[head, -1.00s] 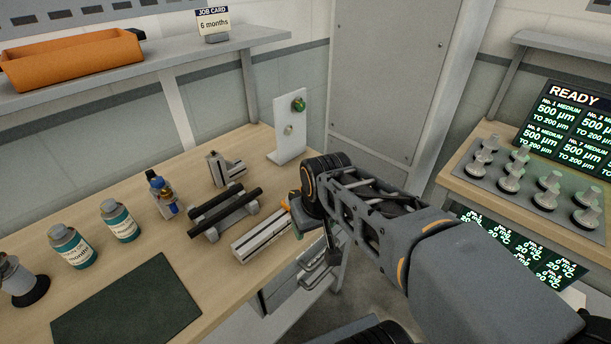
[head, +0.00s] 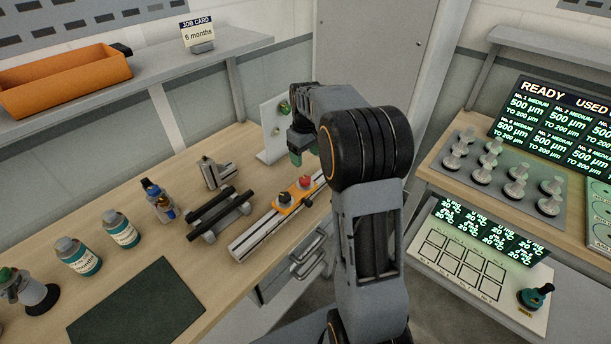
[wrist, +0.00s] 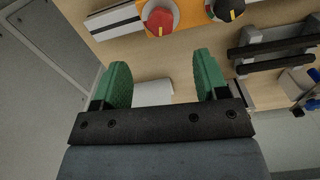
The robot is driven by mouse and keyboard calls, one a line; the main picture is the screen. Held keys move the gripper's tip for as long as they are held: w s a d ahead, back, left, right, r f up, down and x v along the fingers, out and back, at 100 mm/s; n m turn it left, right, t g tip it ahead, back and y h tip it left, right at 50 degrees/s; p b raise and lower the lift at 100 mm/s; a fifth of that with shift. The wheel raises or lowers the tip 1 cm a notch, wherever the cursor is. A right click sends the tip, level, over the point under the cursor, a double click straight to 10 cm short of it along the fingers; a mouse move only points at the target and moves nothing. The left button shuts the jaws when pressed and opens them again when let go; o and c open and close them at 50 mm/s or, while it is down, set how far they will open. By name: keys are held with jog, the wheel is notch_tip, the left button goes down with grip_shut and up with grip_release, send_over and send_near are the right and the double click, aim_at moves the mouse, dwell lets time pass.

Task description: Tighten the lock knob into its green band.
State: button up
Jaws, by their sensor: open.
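An orange carriage (head: 297,197) sits on a pale slotted rail (head: 262,230) at the workbench's front edge. It carries a red knob (head: 305,182) and a black knob (head: 284,197). In the wrist view the red knob (wrist: 159,20) has a yellow pointer line and a grey disc around it, and the black knob (wrist: 231,8) also has a yellow mark. My gripper (head: 296,157) is above the bench beyond the carriage. Its green fingers (wrist: 162,66) are apart and empty, clear of both knobs.
A metal block (head: 216,173), a black-barred stand (head: 220,214) and several bottles stand left. A dark mat (head: 135,305) lies bare in front.

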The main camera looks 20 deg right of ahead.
aim_at(305, 178)
notch_tip(305, 178, down, 9)
jog(key=shift+f+p, duration=0.1)
jog(key=shift+p, duration=0.25)
jog(key=c, duration=0.9)
jog(key=m+b, duration=0.1)
jog(key=m, duration=0.1)
jog(key=shift+f+m, duration=0.1)
jog(key=shift+m, duration=1.5)
jog(key=o, duration=0.9)
